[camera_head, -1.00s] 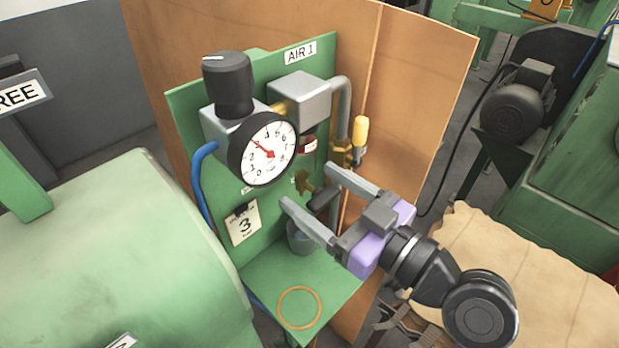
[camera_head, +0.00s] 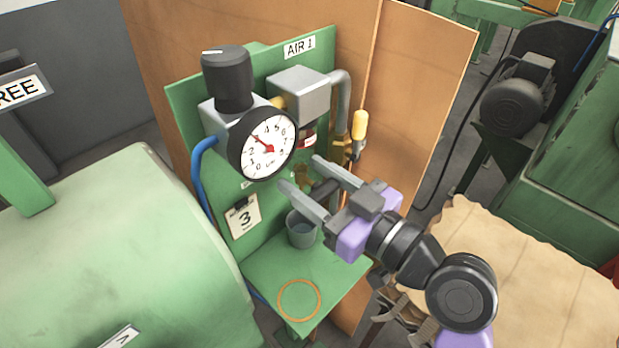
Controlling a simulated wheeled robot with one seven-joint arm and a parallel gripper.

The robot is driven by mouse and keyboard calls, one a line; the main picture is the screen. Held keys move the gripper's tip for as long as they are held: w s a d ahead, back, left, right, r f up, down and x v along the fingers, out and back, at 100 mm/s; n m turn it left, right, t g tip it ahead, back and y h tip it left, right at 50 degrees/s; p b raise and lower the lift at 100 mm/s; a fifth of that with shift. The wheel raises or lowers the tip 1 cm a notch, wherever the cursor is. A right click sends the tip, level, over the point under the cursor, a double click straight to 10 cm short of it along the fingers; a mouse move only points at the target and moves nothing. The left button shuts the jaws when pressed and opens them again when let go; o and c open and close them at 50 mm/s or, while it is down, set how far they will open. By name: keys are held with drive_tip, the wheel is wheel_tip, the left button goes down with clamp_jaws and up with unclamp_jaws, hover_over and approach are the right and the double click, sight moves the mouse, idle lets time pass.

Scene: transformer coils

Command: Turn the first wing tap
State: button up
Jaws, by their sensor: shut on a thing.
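The green panel (camera_head: 262,212) marked AIR 1 carries a brass wing tap (camera_head: 303,177) below the gauge. The tap is mostly hidden by my gripper's fingers, and its turn angle cannot be made out. My gripper (camera_head: 300,172) reaches in from the lower right, with its two grey fingertips on either side of the tap, shut on it. A dark rod-like part (camera_head: 325,188) shows between the fingers.
A round gauge (camera_head: 266,145) and black knob (camera_head: 227,80) sit close above left of my fingers. A yellow-handled part (camera_head: 360,124) hangs to the right. A cup (camera_head: 301,230) stands below, above an orange ring (camera_head: 299,300) on the green shelf (camera_head: 340,282).

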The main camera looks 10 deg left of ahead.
sight(330, 195)
drive_tip(key=o, duration=1.4)
drive_tip(key=shift+b+v, duration=1.05)
drive_tip(key=shift+v, duration=2.9)
